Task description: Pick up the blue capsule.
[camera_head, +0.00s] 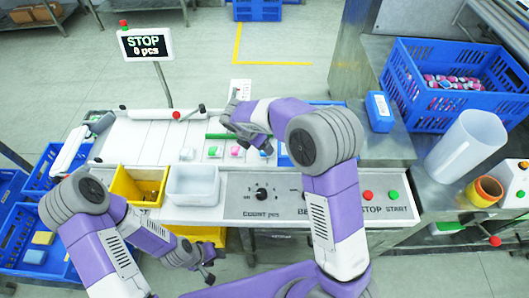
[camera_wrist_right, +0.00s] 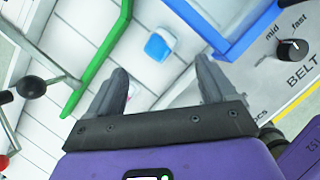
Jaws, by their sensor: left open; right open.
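The blue capsule (camera_head: 266,149) lies on the white belt, at the right end of a row of small capsules. In the right wrist view the blue capsule (camera_wrist_right: 158,46), with a pale part, lies just beyond the fingertips and roughly centred between them. My right gripper (camera_wrist_right: 162,78) is open and empty above the belt, apart from the capsule. In the head view my right arm reaches over the belt and partly covers the area behind the capsule. My left gripper (camera_head: 207,268) is open and empty in front of the machine, low and away from the capsules.
A green bar (camera_wrist_right: 98,65) and a blue frame (camera_wrist_right: 240,35) flank the gripper. A yellow bin (camera_head: 120,185) and clear white bin (camera_head: 193,200) stand in front. The sign reads STOP, 0 pcs.

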